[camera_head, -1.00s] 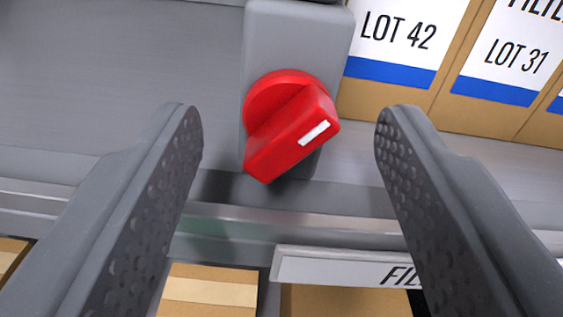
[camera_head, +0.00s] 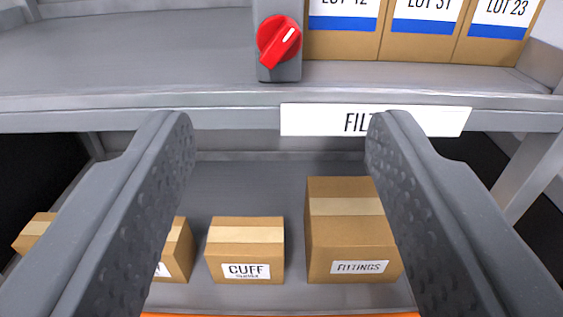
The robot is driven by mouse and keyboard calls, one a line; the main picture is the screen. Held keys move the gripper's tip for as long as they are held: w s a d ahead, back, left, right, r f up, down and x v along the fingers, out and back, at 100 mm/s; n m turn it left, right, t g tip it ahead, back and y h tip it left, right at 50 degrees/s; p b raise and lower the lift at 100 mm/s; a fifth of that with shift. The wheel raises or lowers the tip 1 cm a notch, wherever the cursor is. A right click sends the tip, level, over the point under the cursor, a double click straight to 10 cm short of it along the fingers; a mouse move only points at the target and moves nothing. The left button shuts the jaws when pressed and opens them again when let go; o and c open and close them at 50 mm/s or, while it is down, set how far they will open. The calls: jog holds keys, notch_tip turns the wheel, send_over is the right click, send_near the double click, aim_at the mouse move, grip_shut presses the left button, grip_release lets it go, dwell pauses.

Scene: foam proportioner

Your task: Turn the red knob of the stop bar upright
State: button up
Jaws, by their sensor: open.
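The red knob (camera_head: 279,41) sits on the front of a grey upright bar (camera_head: 279,73) at the top middle of the view. The knob's grip is tilted, with its white mark toward the upper right and its other end toward the lower left. My gripper (camera_head: 279,122) is open and empty. Its two fingers stand wide apart, below the knob in the picture and apart from it. The upper part of the bar is out of view.
Cardboard lot boxes (camera_head: 427,32) stand on the upper shelf right of the bar. A white label plate (camera_head: 300,120) hangs on the shelf edge, partly behind my right finger. The lower shelf holds a CUFF box (camera_head: 245,234), a FITTINGS box (camera_head: 345,240) and others. The upper shelf left of the bar is clear.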

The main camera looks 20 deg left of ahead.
jog(key=s+d+r+m+h+p, duration=0.1)
jog(key=s+r+h+p, duration=0.2)
jog(key=r, duration=1.1)
jog(key=s+d+r+m+h+p, duration=0.2)
jog(key=s+r+p, duration=0.3)
jog(key=r, duration=1)
jog(key=shift+s+d+r+h, duration=0.25)
jog(key=shift+s+h, duration=0.35)
jog(key=shift+h, duration=0.3)
jog(key=shift+f, duration=0.1)
